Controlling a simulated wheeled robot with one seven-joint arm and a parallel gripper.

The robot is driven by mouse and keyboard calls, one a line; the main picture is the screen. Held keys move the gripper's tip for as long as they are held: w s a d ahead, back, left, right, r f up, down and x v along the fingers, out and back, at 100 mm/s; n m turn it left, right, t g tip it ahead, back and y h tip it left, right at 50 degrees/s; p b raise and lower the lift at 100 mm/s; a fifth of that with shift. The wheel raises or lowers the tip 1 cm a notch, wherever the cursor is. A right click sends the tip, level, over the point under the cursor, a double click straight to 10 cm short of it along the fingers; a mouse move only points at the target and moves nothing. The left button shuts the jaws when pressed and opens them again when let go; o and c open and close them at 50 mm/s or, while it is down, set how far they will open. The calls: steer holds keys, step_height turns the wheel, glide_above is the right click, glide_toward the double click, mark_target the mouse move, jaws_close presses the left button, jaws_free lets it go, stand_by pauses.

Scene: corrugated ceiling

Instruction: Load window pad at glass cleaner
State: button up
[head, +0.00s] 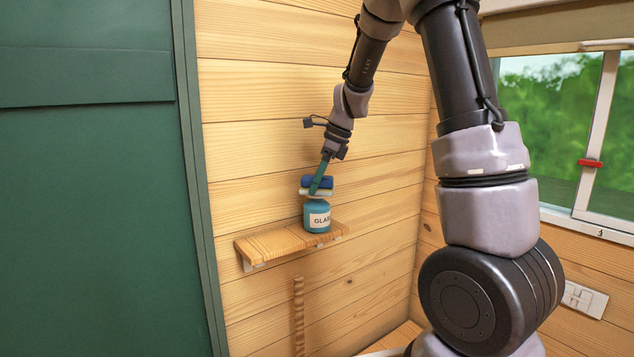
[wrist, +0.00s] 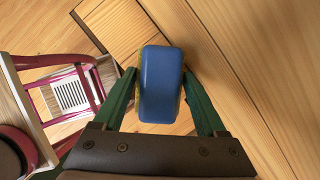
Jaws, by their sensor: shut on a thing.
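The window pad (head: 317,183) is a small block with a blue top and a pale layer beneath. My gripper (head: 322,178) is shut on it, with teal fingers along its sides. In the wrist view the blue pad (wrist: 160,85) sits between the two green fingers of my gripper (wrist: 160,88). The glass cleaner (head: 317,217) is a teal round container with a white label reading "GLAS". It stands upright on a small wooden wall shelf (head: 265,246). The pad is directly above the container's top; I cannot tell whether they touch. In the wrist view the container is hidden.
A dark green panel (head: 95,200) fills the left side. A plank wall (head: 260,100) stands close behind the shelf. A window (head: 550,120) is at the right. The shelf's left part is bare. The wrist view shows a red-framed chair-like object (wrist: 70,90) at the left.

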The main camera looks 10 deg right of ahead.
stand_by(0.5)
steer(key=shift+r, duration=3.5)
